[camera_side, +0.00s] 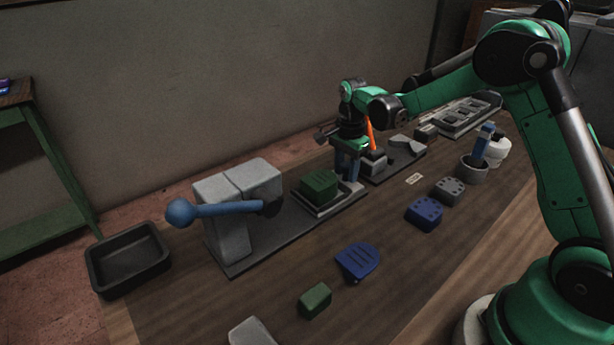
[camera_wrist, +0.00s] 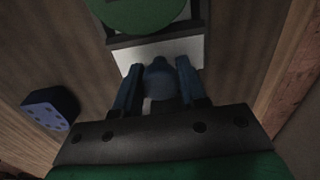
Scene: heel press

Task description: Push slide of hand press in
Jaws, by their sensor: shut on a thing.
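The hand press (camera_side: 228,220) has a grey body and a blue lever with a ball end pointing left. Its slide (camera_side: 340,201) is a pale plate sticking out to the right of the body on a dark base, with a green block (camera_side: 319,186) on it. The green block also shows, rounded, at the top of the wrist view (camera_wrist: 140,12). My gripper (camera_side: 348,178) is at the slide's outer right end, pointing down. In the wrist view, my blue fingers (camera_wrist: 158,68) are shut on a rounded blue-grey knob (camera_wrist: 160,82) by the pale plate (camera_wrist: 158,48).
A black bin (camera_side: 128,260) is left of the press. A blue heel-shaped piece (camera_side: 357,261), a small green block (camera_side: 315,300) and a blue block with holes (camera_side: 424,213) lie in front. A grey fixture (camera_side: 405,147) stands just behind my gripper. Bare wood lies front right.

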